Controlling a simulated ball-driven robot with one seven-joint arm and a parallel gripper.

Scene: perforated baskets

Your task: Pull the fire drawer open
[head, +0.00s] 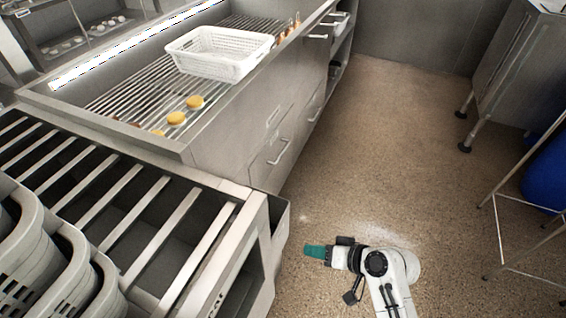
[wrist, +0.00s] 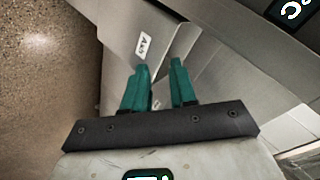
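My gripper (head: 308,251) is low over the floor at the right side of the near slatted counter, its teal fingers pointing left at a protruding grey panel (head: 280,232). In the wrist view my gripper (wrist: 160,66) has its two fingers apart, with nothing clearly held between them. Just beyond the fingertips is a grey metal front with a small white label (wrist: 146,45); its lettering is too small to read surely. Other drawer fronts with bar handles (head: 278,152) are in the grill counter further back. I cannot tell which front is the fire drawer.
A white perforated basket (head: 222,54) and yellow rounds (head: 195,102) rest on the grill. Stacked grey baskets (head: 45,262) stand at the left on the near counter (head: 150,225). A steel cabinet (head: 515,65) and a rack stand at the right. The middle floor is clear.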

